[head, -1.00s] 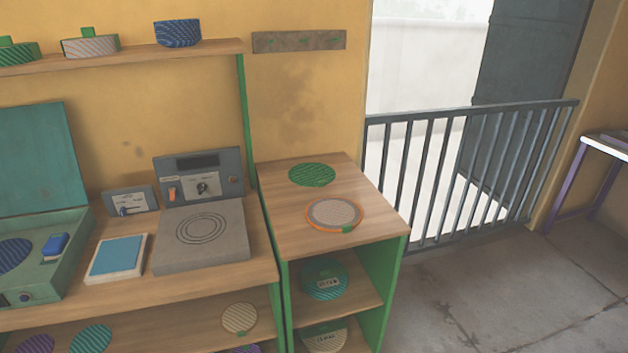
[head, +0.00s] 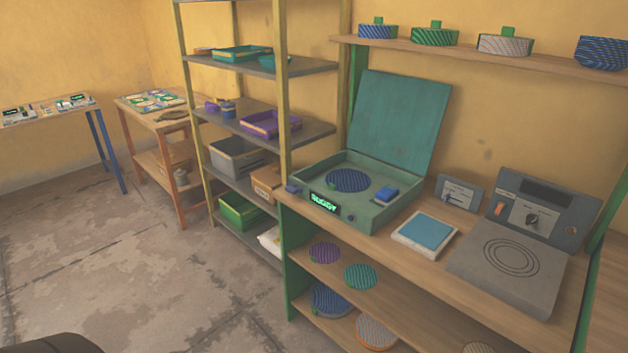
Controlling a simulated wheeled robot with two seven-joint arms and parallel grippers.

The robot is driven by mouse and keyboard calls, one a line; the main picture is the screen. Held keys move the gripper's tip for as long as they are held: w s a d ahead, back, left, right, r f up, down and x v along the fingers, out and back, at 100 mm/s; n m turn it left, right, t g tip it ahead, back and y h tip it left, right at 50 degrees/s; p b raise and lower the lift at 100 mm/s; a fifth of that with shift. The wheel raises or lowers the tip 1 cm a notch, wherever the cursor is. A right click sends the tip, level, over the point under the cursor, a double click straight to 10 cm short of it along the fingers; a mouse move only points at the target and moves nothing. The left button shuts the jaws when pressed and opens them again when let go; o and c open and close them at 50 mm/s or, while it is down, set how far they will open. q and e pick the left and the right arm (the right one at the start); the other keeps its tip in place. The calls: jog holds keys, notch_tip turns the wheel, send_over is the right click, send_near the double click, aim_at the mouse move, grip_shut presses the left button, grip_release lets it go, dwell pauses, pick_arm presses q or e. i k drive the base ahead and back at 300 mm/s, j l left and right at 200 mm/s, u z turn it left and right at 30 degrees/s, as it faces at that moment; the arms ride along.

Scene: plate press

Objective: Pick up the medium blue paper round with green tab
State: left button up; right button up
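Several blue rounds show in the head view. A blue striped round with a green tab (head: 377,31) sits at the left end of the upper wall shelf. A larger blue striped round (head: 330,299) lies on the lowest shelf under the counter; a tab on it is hard to make out. A dark blue striped round (head: 349,180) lies inside the open teal case (head: 372,214). I cannot tell which of these is the medium one. Neither of my grippers is in view.
The upper shelf also holds a green round (head: 435,37), a pale round (head: 504,44) and a blue bowl-like piece (head: 602,53). A grey press (head: 511,262) and blue pad (head: 426,233) stand on the counter.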

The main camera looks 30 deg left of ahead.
aim_at(347, 181)
jog(key=u, duration=0.75)
jog(key=z, duration=0.25)
jog(key=i+j+z, duration=0.1)
jog(key=j+z, duration=0.2)
jog(key=z, duration=0.15)
jog(key=j+z, duration=0.6)
jog(key=z, duration=0.25)
jog(key=j+z, duration=0.4)
